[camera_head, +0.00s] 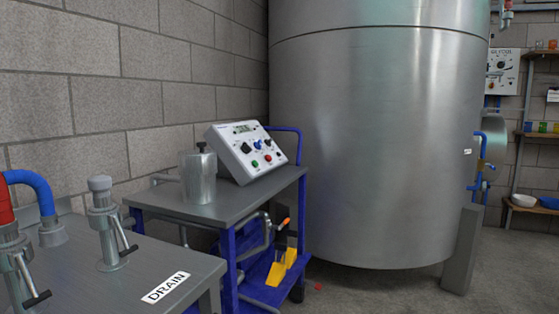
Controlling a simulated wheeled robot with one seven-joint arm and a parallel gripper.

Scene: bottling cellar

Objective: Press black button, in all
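A white sloped control box (228,139) stands on a blue-framed trolley with a grey top (225,210), left of the big tank. Its face has a small display (244,128), a dark knob (245,148), a blue control (257,144) and another dark control (267,145). Below them are a green button (255,164) and a red button (268,158). The controls are small in the picture, so I cannot tell for sure which dark one is a push button. My gripper is not in view.
A metal canister (199,178) stands on the trolley beside the box. A grey bench (130,283) with valves and a DRAIN label is at front left. A large steel tank (370,150) fills the middle. A second wall panel (503,70) hangs at far right. Floor is clear at front right.

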